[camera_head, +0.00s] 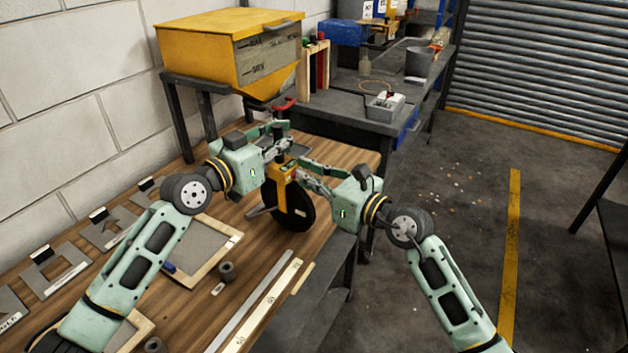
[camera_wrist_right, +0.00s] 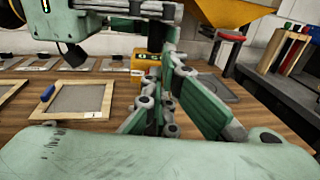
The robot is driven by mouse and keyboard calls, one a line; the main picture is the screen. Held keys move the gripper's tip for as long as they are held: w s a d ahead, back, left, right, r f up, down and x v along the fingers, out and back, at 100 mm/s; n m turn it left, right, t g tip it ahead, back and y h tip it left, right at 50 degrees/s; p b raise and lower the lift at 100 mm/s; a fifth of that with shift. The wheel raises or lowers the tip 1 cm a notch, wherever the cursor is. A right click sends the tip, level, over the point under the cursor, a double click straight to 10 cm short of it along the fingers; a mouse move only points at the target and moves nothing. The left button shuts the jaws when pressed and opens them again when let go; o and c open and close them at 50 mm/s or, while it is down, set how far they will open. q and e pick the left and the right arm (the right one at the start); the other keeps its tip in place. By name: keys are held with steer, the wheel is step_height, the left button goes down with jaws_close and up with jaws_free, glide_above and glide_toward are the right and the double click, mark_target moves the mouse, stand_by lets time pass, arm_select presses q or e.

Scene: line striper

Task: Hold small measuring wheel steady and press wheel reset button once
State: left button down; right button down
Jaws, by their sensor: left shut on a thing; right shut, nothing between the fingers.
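The small measuring wheel stands upright on the wooden bench in the head view, with a black disc (camera_head: 298,215) and a yellow housing (camera_head: 283,184). My left gripper (camera_head: 284,147) is above the housing and shut on the measuring wheel; the exact grip is partly hidden. My right gripper (camera_head: 298,172) is shut and empty, its tips close beside the top of the housing on the right. In the right wrist view the yellow housing (camera_wrist_right: 147,62) shows just beyond the right fingers (camera_wrist_right: 168,68). I cannot tell whether they touch it. The reset button is not clearly distinguishable.
A yellow hopper (camera_head: 215,50) stands on a dark frame behind the bench. Wooden frames (camera_head: 225,235), stencil plates (camera_head: 105,230), a small dark cylinder (camera_head: 227,271) and long strips (camera_head: 262,305) lie left and in front. Open floor lies to the right.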

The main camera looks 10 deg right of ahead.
arm_select(q)
steer(key=shift+s+d+r, duration=0.1)
steer(key=shift+s+d, duration=0.35)
steer(key=shift+d, duration=0.2)
arm_select(e)
steer(key=shift+s+f, duration=0.1)
steer(key=shift+f, duration=0.25)
arm_select(q)
steer(key=shift+w+a, duration=0.3)
steer(key=shift+a, duration=0.05)
arm_select(e)
steer(key=v, duration=1.4)
steer(key=shift+r, duration=0.25)
arm_select(q)
steer(key=c, duration=1.6)
jaws_free()
steer(key=shift+a, duration=0.1)
